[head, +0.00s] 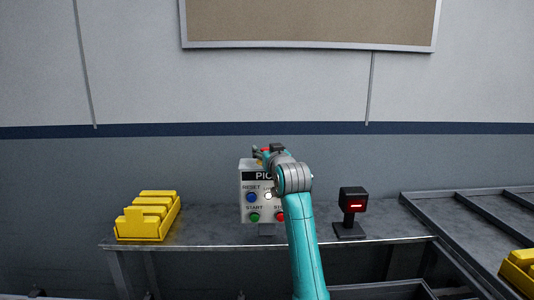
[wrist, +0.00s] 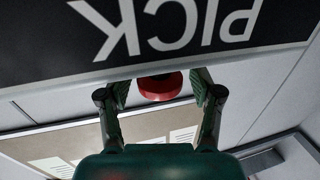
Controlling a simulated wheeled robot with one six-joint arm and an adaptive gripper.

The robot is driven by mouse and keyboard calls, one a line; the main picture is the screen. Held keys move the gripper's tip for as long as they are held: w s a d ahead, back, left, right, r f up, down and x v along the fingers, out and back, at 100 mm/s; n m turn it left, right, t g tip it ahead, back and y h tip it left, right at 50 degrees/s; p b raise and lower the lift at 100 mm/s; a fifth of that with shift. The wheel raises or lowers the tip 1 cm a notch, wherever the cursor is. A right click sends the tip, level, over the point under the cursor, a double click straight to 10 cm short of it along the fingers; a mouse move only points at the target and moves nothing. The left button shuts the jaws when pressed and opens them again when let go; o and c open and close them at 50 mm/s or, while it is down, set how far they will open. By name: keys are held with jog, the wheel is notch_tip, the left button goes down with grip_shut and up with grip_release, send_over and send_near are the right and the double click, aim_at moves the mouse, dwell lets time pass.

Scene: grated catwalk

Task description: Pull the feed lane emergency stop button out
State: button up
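A red mushroom-shaped button (wrist: 160,88) sits at the top edge of a control box (head: 246,188) whose header reads PICK in the wrist view, upside down there. No feed lane label is readable. In the head view only a bit of red shows at the box top, among my fingers. My gripper (wrist: 161,93) is open, with one finger on each side of the red button; a gap shows on both sides. In the head view my gripper (head: 266,150) is over the box top, and my arm hides the box's right part.
The box front has a blue RESET button (head: 251,197), a white button (head: 268,196), a green START button (head: 254,217) and a partly hidden red button (head: 280,216). A black device with a red display (head: 354,200) stands right; yellow bins (head: 148,217) stand left on the bench (head: 205,225).

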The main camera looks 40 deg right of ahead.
jog(key=shift+f, duration=0.1)
jog(key=v, duration=1.2)
dwell(0.4)
